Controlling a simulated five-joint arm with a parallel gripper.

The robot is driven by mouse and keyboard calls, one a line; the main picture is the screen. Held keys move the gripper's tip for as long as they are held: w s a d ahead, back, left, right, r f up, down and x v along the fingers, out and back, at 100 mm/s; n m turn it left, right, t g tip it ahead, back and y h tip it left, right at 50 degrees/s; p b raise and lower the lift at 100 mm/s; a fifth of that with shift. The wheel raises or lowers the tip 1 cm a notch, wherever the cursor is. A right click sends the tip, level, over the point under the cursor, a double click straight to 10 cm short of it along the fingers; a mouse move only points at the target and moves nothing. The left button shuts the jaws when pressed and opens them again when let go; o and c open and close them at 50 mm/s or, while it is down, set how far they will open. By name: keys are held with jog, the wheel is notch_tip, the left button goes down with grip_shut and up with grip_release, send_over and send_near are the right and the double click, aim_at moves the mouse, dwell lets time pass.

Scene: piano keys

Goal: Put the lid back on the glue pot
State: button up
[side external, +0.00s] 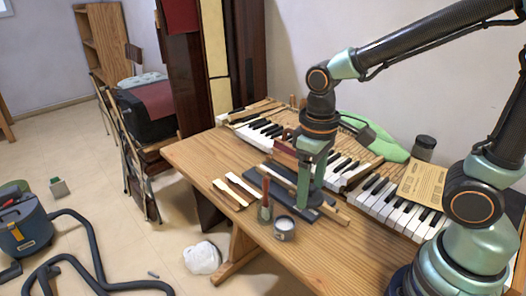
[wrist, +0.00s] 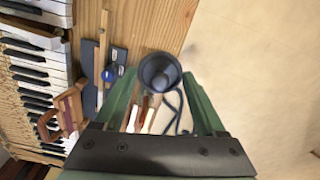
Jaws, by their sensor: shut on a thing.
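My gripper (side external: 310,203) points down, just behind and to the right of the pot in that view. In the wrist view, my green fingers (wrist: 160,80) are shut on a dark grey round piece with a central knob, which looks like the lid (wrist: 160,73). I cannot make out the lid in the side view. The pot is not distinguishable in the wrist view, where the held lid may hide it.
A reddish brush-like tool (side external: 265,203) stands upright close to the left of the pot. Loose wooden keys (side external: 233,190) and a dark slab (side external: 262,176) lie nearby. The piano keyboard (side external: 385,197) runs behind, with a dark-lidded jar (side external: 424,148). Floor lies beyond the front edge.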

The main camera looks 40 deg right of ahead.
aim_at(311, 186)
notch_tip(311, 186, up, 3)
jog(key=shift+r, duration=0.2)
jog(key=shift+w, duration=0.15)
jog(key=shift+w+f+n, duration=0.7)
jog(key=shift+w+f, duration=0.3)
jog(key=shift+f, duration=1.45)
jog(key=shift+w+f+n, duration=0.7)
jog(key=shift+w+f, duration=0.3)
jog(key=shift+f, duration=1.45)
jog(key=shift+w+f+n, duration=0.7)
jog(key=shift+w+f, duration=0.3)
jog(key=shift+f, duration=1.45)
jog(key=shift+f, duration=0.2)
jog(key=o, duration=1.3)
jog(key=shift+c, duration=0.2)
